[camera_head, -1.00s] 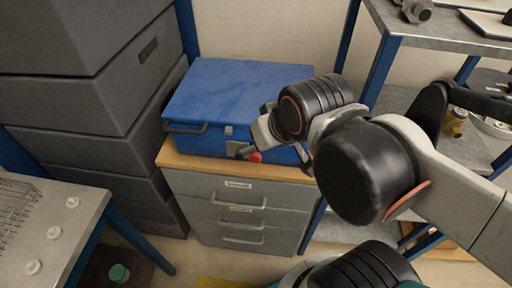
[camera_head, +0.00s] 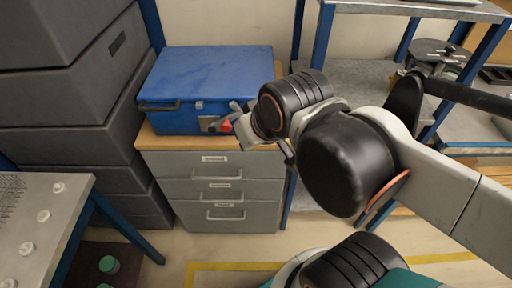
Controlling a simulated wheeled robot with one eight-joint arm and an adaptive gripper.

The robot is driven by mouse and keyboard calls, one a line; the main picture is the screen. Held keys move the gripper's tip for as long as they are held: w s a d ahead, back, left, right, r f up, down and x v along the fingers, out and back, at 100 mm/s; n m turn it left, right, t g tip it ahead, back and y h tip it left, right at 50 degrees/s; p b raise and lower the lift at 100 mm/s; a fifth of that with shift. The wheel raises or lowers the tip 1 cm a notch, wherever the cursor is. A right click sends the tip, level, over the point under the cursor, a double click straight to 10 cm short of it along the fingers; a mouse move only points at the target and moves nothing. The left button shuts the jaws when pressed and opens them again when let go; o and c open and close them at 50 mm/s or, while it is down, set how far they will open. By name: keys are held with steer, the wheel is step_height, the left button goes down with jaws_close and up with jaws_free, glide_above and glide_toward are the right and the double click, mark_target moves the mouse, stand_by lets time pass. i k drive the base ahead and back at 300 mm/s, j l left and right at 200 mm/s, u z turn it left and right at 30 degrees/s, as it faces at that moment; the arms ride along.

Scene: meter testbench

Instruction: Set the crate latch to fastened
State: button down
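The blue crate (camera_head: 195,78) sits on a wooden-topped drawer cabinet with its lid down. At the right of its front is a latch with a red part (camera_head: 226,126), next to a small pale metal plate (camera_head: 207,123). My gripper (camera_head: 243,130) is at the crate's front right corner, close to the right of the red part. My wrist hides the crate's right end and some of the latch area. The latch's setting is too small to tell. Contact with the latch and the gap between my fingers cannot be made out.
Dark grey stacked cases (camera_head: 70,105) stand close left of the crate. The grey drawer cabinet (camera_head: 220,165) is under it. A blue-framed metal shelf (camera_head: 345,75) stands at the right, and a table (camera_head: 50,215) at the front left. Floor with a yellow line is clear before the cabinet.

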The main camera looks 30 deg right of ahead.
mark_target(222, 121)
steer(key=k+j+z, duration=0.2)
steer(key=k, duration=0.5)
steer(key=k+j+z, duration=0.2)
steer(key=k, duration=0.55)
